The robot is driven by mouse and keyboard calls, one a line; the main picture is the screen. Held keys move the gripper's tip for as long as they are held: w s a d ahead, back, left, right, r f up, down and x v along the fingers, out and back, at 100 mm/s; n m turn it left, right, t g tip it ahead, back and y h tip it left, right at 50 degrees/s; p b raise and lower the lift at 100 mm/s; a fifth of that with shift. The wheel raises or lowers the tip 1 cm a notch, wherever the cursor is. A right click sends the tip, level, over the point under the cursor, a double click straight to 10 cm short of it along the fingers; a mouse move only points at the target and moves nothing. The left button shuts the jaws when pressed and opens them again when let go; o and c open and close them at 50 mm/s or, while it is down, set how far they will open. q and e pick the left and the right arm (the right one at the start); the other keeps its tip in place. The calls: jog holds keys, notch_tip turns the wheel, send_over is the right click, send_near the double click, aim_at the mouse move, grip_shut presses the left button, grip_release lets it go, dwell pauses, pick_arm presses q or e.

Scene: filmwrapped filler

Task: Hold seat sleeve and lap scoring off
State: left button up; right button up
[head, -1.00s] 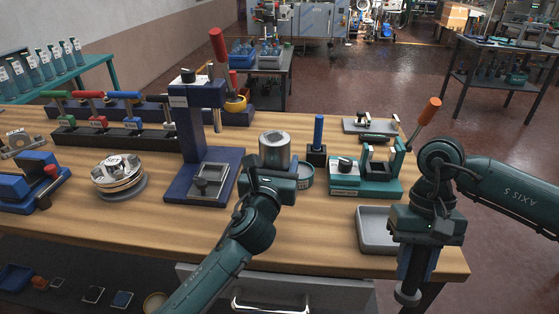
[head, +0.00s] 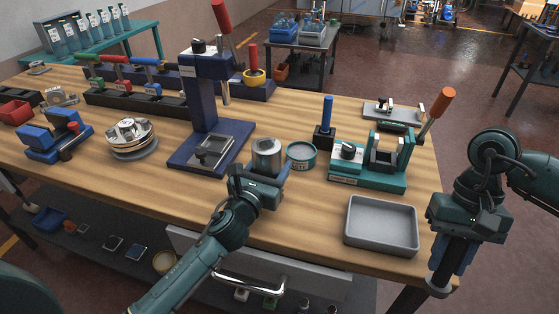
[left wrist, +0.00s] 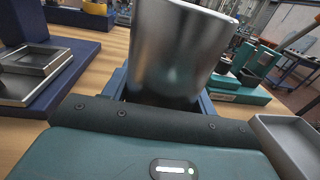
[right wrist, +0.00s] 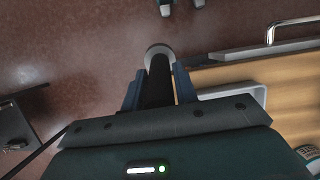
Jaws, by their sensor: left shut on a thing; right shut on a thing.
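The seat sleeve is a silvery metal cylinder (head: 267,157), upright near the front middle of the bench. It fills the upper middle of the left wrist view (left wrist: 180,50). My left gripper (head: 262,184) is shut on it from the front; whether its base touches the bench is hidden. My right gripper (head: 460,247) is beyond the bench's front right corner, shut on a dark-shafted lapping tool. The tool's pale round end shows in the head view (head: 437,288), pointing down, and its black shaft in the right wrist view (right wrist: 158,85).
An empty grey tray (head: 382,248) lies at the front right. A teal tin (head: 301,156) stands just right of the sleeve. A teal fixture with an orange handle (head: 372,175) is behind the tray. A blue press with a red handle (head: 205,110) stands left of the sleeve.

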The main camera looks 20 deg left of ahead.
pick_arm(q)
jog(key=shift+r, duration=0.1)
pick_arm(e)
jog(key=shift+r, duration=0.15)
pick_arm(q)
jog(key=shift+f+b, duration=0.45)
jog(key=shift+f, duration=0.3)
pick_arm(e)
jog(key=shift+f, duration=0.55)
pick_arm(q)
jog(key=shift+f, duration=0.3)
pick_arm(e)
jog(key=shift+f, duration=0.2)
pick_arm(q)
jog(key=o, duration=1.1)
jog(key=shift+c, duration=0.2)
jog(key=c, duration=1.1)
jog(key=shift+o, duration=0.2)
